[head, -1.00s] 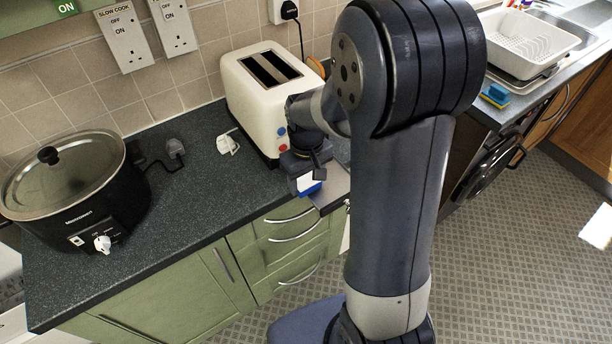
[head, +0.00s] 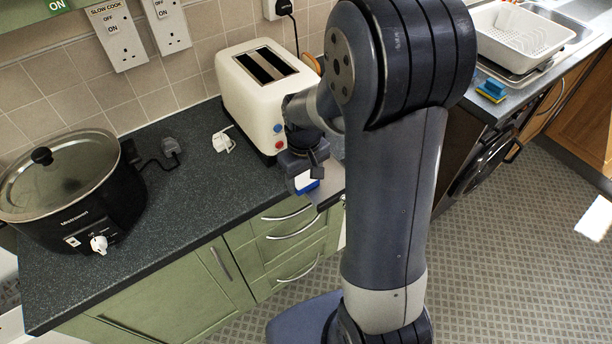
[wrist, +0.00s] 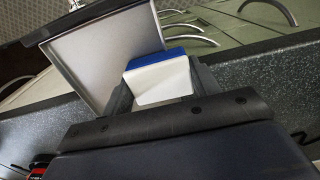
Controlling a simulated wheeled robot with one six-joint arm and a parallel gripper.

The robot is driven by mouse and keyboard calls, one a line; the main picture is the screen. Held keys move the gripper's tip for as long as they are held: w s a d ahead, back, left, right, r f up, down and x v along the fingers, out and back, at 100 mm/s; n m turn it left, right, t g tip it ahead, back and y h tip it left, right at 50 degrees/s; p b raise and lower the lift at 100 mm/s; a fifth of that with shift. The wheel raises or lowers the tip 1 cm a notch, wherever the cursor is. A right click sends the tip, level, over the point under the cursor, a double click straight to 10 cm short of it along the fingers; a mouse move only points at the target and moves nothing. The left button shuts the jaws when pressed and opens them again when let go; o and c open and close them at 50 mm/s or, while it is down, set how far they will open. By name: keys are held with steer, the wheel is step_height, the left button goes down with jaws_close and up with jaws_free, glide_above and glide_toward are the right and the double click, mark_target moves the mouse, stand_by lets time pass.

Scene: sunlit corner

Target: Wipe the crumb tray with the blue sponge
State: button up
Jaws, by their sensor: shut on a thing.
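My gripper (wrist: 162,88) is shut on a sponge with a blue layer and a white layer (wrist: 160,80). In the head view the sponge (head: 306,185) shows below my gripper (head: 304,170), at the counter's front edge by the toaster. The crumb tray (wrist: 85,62) is a flat grey metal plate with a raised rim. In the head view the tray (head: 328,193) juts out past the counter edge, partly hidden by my arm. The sponge overlaps the tray in the wrist view; I cannot tell whether they touch.
A cream toaster (head: 240,95) stands behind my gripper. A white plug-like item (head: 223,141) lies left of it. A black slow cooker (head: 100,205) stands at the left. A blue-and-yellow sponge (head: 492,91) and a dish rack (head: 520,40) are on the right counter.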

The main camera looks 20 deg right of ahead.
step_height(320, 180, up, 4)
steer(key=shift+f+p, duration=0.25)
steer(key=shift+p, duration=0.9)
steer(key=shift+a+r+p, duration=0.15)
steer(key=shift+r+p, duration=0.4)
steer(key=shift+r, duration=0.15)
steer(key=shift+r+p, duration=1.25)
steer(key=shift+r, duration=0.4)
steer(key=shift+f, duration=0.1)
